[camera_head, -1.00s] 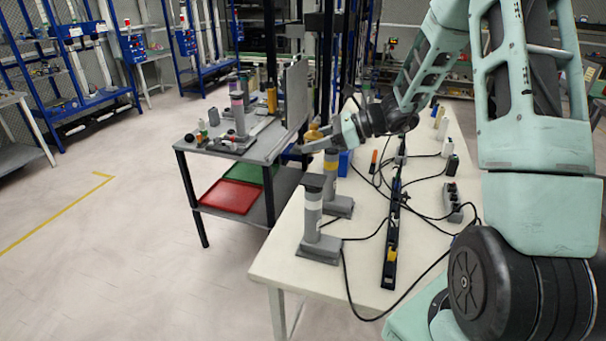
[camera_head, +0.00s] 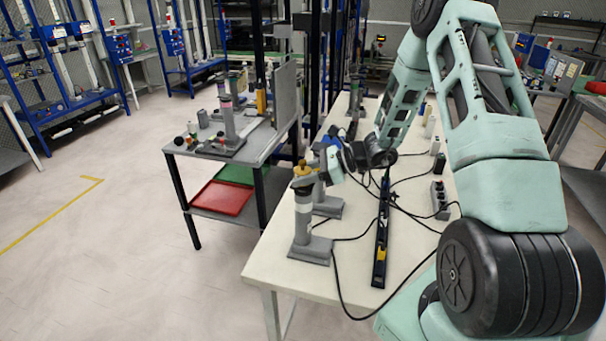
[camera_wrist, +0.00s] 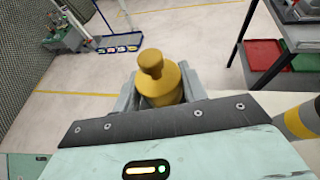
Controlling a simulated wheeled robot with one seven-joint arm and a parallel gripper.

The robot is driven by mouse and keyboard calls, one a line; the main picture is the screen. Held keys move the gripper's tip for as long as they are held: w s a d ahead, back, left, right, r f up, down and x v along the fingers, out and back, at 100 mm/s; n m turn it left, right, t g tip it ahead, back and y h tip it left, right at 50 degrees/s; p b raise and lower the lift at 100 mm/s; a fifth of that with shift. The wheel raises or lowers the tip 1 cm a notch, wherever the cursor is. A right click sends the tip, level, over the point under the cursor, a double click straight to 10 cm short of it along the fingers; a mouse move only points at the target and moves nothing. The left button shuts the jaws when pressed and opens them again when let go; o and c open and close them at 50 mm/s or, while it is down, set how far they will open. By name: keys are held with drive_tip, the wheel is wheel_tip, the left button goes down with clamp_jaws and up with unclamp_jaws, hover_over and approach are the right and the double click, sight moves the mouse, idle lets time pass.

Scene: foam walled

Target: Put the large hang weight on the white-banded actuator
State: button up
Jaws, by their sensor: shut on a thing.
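The brass-yellow hang weight (camera_head: 302,169) is between the jaws of my gripper (camera_head: 310,178), which is shut on it. In the wrist view the weight (camera_wrist: 160,82) stands upright between the grey fingers, its knob toward the camera. The grey white-banded actuator (camera_head: 303,222) stands upright at the near left of the white table. The weight appears at the top of this actuator; I cannot tell whether they touch. The actuator's top is partly hidden by the weight and fingers, and the wrist view does not show it clearly.
A second actuator (camera_head: 327,207) stands just behind, mostly hidden by my gripper; its yellow band (camera_wrist: 299,123) shows in the wrist view. A black level (camera_head: 381,240) and cables lie on the white table (camera_head: 350,270). A grey table (camera_head: 250,152) stands at the left.

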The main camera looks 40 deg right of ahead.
drive_tip(key=shift+f, duration=0.1)
drive_tip(key=o, duration=1.3)
drive_tip(key=shift+o, duration=0.2)
